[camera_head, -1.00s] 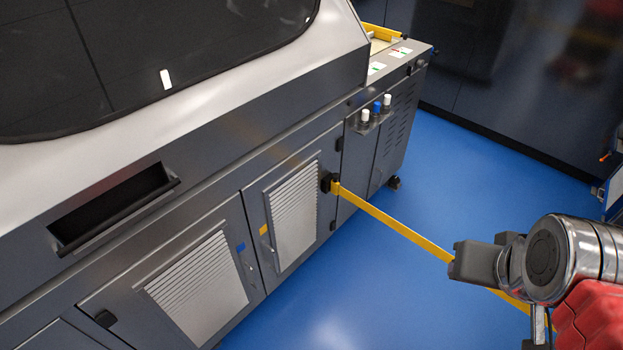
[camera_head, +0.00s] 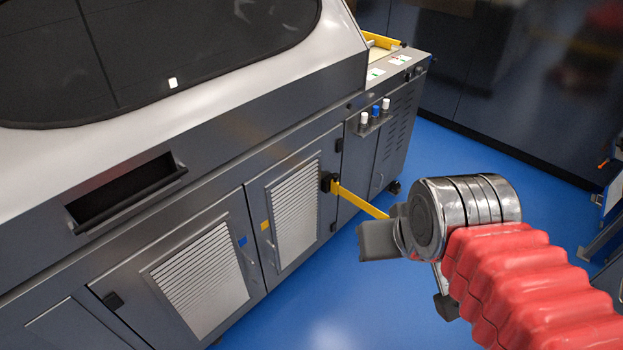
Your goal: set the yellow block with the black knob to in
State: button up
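I cannot clearly make out a yellow block with a black knob. A yellow strap (camera_head: 358,200) runs from a black mount (camera_head: 329,183) on the dark grey machine's side and passes behind my wrist. A yellow bar (camera_head: 381,40) with a dark end lies on the machine's top at the back; it is too small to tell more. My arm comes in from the lower right with a red sleeve and a metal wrist.
The machine (camera_head: 100,257) fills the left, with louvred doors, handles and a recessed bar handle (camera_head: 130,195). A small holder with white and blue caps (camera_head: 375,113) sticks out near its corner. Dark cabinets (camera_head: 520,80) stand behind. Blue floor (camera_head: 320,300) is clear between.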

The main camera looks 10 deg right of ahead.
aim_at(334, 184)
jog(key=u, duration=0.65)
jog(key=i, duration=1)
jog(key=u, duration=0.05)
